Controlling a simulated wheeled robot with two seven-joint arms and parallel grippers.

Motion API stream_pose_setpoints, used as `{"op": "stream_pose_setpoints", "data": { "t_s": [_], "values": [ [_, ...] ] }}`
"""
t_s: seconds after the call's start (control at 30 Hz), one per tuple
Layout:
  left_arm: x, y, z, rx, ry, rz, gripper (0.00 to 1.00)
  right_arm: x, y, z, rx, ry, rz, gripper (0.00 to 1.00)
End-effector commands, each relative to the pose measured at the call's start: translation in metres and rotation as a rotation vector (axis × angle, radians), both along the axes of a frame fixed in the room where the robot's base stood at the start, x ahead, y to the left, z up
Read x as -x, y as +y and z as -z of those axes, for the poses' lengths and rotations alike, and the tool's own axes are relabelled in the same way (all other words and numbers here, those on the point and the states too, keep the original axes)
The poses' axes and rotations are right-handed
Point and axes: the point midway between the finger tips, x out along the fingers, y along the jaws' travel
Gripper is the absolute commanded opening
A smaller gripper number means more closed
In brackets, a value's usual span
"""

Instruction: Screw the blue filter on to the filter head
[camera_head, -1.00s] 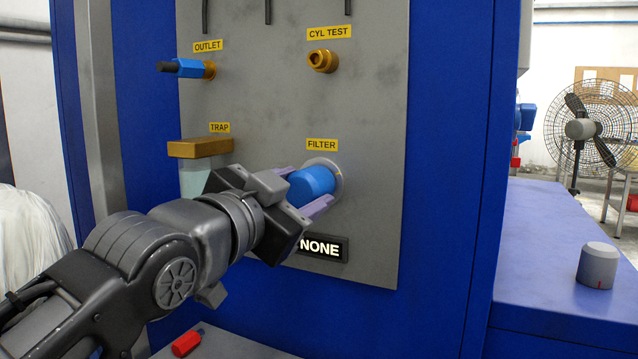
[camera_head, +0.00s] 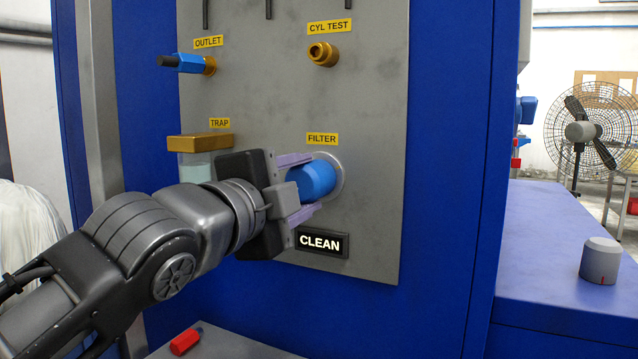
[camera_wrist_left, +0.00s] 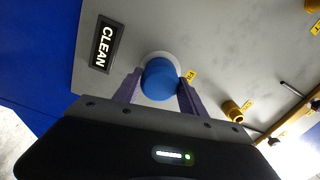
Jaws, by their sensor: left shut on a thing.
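The blue filter (camera_head: 315,180) is a short cylinder seated against the round grey filter head (camera_head: 340,178) on the panel, under the yellow FILTER label (camera_head: 322,139). My left gripper (camera_head: 312,184) is shut on the filter, with one purple finger above it and one below in the head view. In the left wrist view the filter (camera_wrist_left: 160,80) sits between the two fingers, in front of the pale head. The display (camera_head: 321,243) below the filter reads CLEAN. My right gripper is not in view.
The TRAP fitting (camera_head: 200,144), a blue OUTLET valve (camera_head: 188,66) and a brass CYL TEST port (camera_head: 323,54) are on the same grey panel. A grey knob-like cylinder (camera_head: 600,261) stands on the blue surface at right. A red object (camera_head: 186,341) lies below.

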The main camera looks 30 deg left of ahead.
Motion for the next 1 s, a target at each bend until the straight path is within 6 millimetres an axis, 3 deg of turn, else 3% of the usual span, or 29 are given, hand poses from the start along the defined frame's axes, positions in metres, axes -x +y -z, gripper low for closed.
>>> {"op": "stream_pose_setpoints", "data": {
  "t_s": [0.3, 0.33, 0.63, 1.0],
  "values": [
    [-0.0005, -0.0003, -0.0004, -0.062, 0.002, 0.001, 0.10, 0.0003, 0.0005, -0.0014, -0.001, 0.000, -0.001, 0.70],
    [-0.0005, -0.0004, -0.0004, -0.081, 0.003, 0.001, 0.49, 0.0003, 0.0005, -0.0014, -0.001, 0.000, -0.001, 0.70],
    [-0.0004, 0.0001, 0.0000, -0.074, 0.003, -0.001, 0.74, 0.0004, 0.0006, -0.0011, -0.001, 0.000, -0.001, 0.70],
    [0.0052, -0.0001, -0.0006, -0.073, 0.002, 0.000, 0.74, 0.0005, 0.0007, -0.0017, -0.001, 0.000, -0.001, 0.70]
  ]
}}
